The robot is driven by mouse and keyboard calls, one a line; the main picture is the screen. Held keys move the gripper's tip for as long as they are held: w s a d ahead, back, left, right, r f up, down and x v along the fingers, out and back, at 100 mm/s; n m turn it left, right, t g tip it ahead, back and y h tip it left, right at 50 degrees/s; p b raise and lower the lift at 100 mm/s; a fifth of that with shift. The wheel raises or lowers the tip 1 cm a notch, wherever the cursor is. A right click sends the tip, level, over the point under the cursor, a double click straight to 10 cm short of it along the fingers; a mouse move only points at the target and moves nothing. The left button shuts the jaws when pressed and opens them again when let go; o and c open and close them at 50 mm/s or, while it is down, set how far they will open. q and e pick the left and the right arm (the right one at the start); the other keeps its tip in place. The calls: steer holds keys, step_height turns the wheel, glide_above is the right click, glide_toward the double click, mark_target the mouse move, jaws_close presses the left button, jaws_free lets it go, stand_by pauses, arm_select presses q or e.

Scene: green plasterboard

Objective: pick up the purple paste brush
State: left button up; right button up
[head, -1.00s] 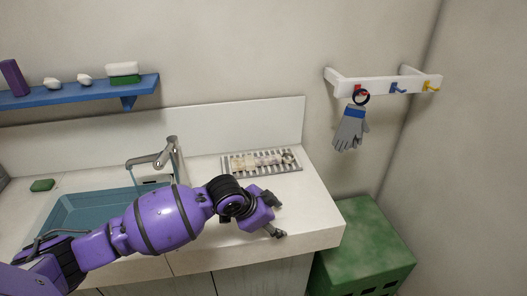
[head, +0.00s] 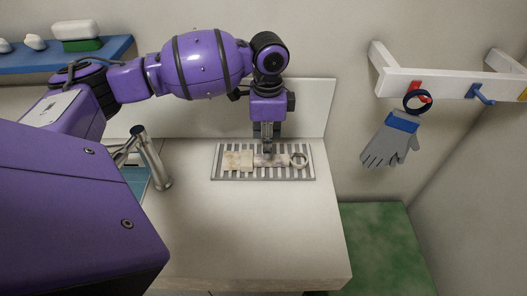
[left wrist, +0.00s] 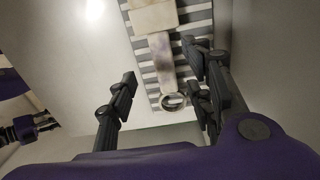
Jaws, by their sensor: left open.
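The paste brush (head: 269,160) lies flat on a slatted drain rack (head: 309,176) on the counter. It has a wide cream head at the left, a narrow handle stained faintly purple, and a grey ring at the right end. My left gripper (head: 267,147) points down over the handle, its fingers hiding part of it. In the left wrist view the open fingers (left wrist: 160,72) straddle the line of the brush handle (left wrist: 160,57), with the ring between them. I cannot tell how far the fingertips are above the rack.
The counter (head: 245,230) in front of the rack is clear. A tap (head: 151,160) stands left of it, and a backsplash rises behind. A blue shelf (head: 30,58) is at upper left. A grey glove (head: 389,142) hangs from a white hook rail (head: 447,88) at right.

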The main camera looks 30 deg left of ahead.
mark_target(266, 161)
arm_select(q)
steer(key=shift+s+f, duration=0.15)
steer(key=shift+f, duration=0.35)
steer(key=shift+s+f, duration=0.15)
steer(key=shift+f, duration=0.65)
steer(key=f, duration=0.2)
steer(key=w+f, duration=0.1)
steer(key=f, duration=0.1)
steer(key=shift+a+f, duration=0.15)
steer(key=shift+f, duration=0.1)
steer(key=shift+r, duration=0.1)
jaws_close()
arm_select(e)
steer(key=shift+s+d+f, duration=0.15)
steer(key=shift+s+f, duration=0.05)
steer(key=shift+s, duration=0.35)
